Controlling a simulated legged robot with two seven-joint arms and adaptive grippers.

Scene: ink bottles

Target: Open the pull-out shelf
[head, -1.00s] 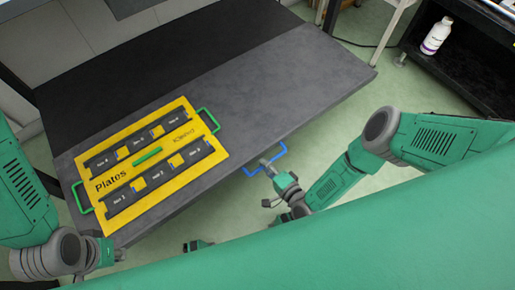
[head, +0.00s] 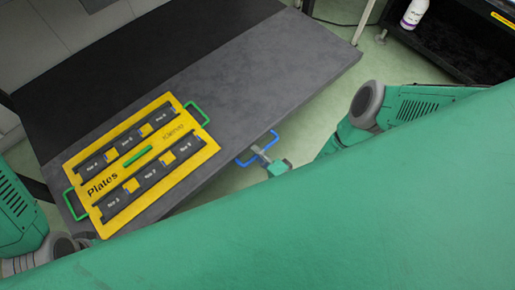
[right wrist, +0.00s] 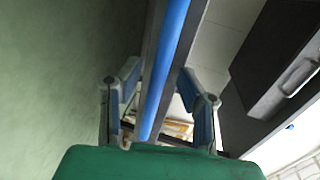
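A blue handle (head: 257,149) sticks out from the near edge of the grey table (head: 265,85) in the head view. The pull-out shelf itself cannot be made out there. My right gripper (head: 264,157) is at this handle. In the right wrist view the blue handle bar (right wrist: 165,70) runs between the two fingers of my right gripper (right wrist: 160,78). The fingers stand apart, one on each side of the bar, with narrow gaps that suggest they are not clamped on it. My left gripper is out of sight; only part of the left arm shows.
A yellow plate rack (head: 105,187) with green handles lies on the table's left part. The table's right part is clear. A black shelf unit (head: 455,50) with a white bottle (head: 414,13) stands at the far right. Green floor is free beside the table.

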